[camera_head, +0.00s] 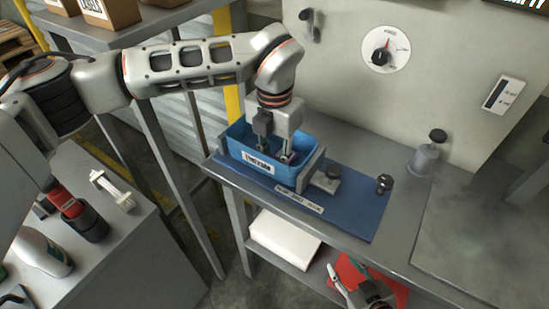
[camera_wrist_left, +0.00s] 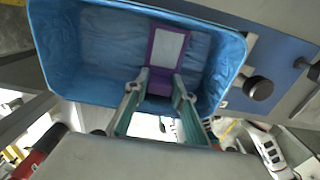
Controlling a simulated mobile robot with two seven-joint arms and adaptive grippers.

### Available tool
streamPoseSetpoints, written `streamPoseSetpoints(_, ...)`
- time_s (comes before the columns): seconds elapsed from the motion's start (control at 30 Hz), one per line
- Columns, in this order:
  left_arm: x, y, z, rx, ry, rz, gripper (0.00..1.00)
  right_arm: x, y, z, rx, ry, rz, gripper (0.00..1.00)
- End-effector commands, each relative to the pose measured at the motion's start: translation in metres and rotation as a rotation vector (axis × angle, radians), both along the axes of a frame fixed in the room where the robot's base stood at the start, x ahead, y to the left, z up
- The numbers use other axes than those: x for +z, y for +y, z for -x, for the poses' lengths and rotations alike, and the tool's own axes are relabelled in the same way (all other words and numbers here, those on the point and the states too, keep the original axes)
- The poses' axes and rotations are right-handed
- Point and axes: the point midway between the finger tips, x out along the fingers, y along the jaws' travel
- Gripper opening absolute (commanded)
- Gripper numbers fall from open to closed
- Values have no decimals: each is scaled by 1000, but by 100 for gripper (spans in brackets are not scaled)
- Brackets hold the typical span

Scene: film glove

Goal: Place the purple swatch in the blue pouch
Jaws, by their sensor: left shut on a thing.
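The blue pouch (camera_head: 236,131) is an open-topped box with a white label on its front, standing on a blue mat on the bench. My left gripper (camera_head: 275,157) reaches down into its opening from above. In the left wrist view, the left gripper (camera_wrist_left: 160,80) is shut on the purple swatch (camera_wrist_left: 152,50), a purple piece with a pale panel. The swatch shows against the inside of the pouch (camera_wrist_left: 100,55); whether it touches the bottom cannot be told. My right gripper (camera_head: 347,279) is low at the bottom right, its fingers apart and empty.
The blue mat (camera_head: 350,218) has bare room right of the pouch. A grey clamp-like block (camera_head: 326,178) stands by the pouch, with a small black knob (camera_head: 384,184) and a grey bottle (camera_head: 424,158) farther right. A white slab (camera_head: 284,238) and red sheet (camera_head: 345,270) lie on the lower shelf.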

Motion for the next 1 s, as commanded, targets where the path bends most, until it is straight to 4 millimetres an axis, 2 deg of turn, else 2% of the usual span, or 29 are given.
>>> streamPoseSetpoints(0.4, -7, 0, 0, 0, -1, 1, 8, -7, -1, 2, 0, 8, 2, 40)
streamPoseSetpoints(0.43, -6, 0, 0, 0, -1, 1, 32, -6, -1, 2, 0, 8, 2, 40)
streamPoseSetpoints(0.47, -6, 0, 0, 0, -1, 1, 40, -6, -1, 2, 0, 8, 2, 40)
streamPoseSetpoints(0.5, -6, 0, 0, 0, -1, 1, 41, -6, 0, 2, 0, 8, 2, 40)
streamPoseSetpoints(0.83, -4, 0, 0, 0, -1, 1, 41, -2, 0, 1, 0, 4, 1, 40)
streamPoseSetpoints(1.0, 12, 0, -1, 1, -4, 1, 41, -1, 0, 0, 0, 0, 0, 40)
